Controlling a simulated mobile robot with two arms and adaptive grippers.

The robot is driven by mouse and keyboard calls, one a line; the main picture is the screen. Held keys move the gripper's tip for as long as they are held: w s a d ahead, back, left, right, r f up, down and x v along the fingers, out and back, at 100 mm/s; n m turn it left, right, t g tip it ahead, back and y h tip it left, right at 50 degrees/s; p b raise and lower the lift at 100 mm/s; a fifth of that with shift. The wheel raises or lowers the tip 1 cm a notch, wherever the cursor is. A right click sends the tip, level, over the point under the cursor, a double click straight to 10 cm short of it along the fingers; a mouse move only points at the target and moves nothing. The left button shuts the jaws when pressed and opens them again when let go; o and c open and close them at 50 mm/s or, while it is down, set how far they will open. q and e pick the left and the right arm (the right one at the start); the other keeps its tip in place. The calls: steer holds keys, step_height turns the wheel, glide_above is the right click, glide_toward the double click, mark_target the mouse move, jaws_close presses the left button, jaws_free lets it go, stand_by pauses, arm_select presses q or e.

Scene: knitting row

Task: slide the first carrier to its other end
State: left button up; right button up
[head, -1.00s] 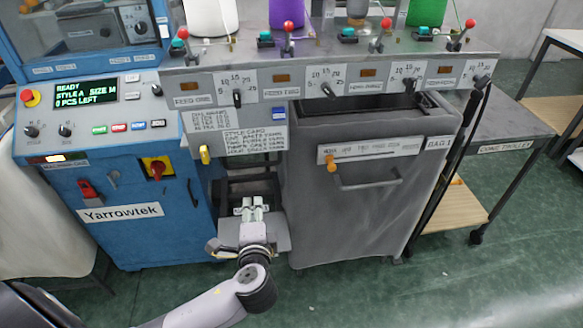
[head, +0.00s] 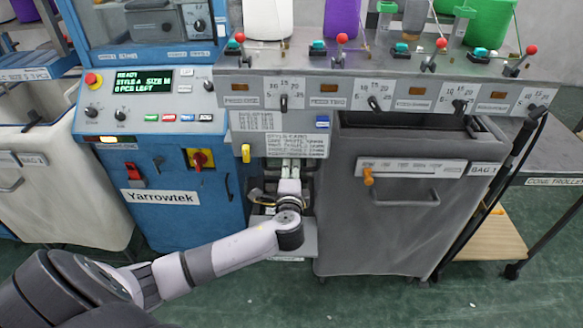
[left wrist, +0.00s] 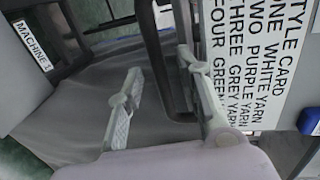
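I cannot tell which part is the first carrier; no carrier label is readable. My left gripper (head: 289,166) reaches up to the machine front, just below the style card (head: 297,146). In the left wrist view my left gripper (left wrist: 163,97) has its two fingers apart, with nothing between them. The style card (left wrist: 252,55) is close beside the right finger there. A row of red-knobbed levers, including the leftmost lever (head: 239,39), and teal blocks (head: 232,48) lines the machine's top shelf, above and apart from my gripper. My right gripper is not in view.
The blue Yarrowtek cabinet (head: 172,222) stands left of my arm. The grey bin (head: 345,235), with an orange knob (head: 368,176), stands to the right. A yellow handle (head: 246,153) is near my gripper. White, purple and green yarn cones stand on top. The green floor in front is clear.

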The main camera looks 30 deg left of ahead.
arm_select(q)
steer(key=shift+x, duration=1.35)
steer(key=shift+c, duration=0.3)
jaws_close()
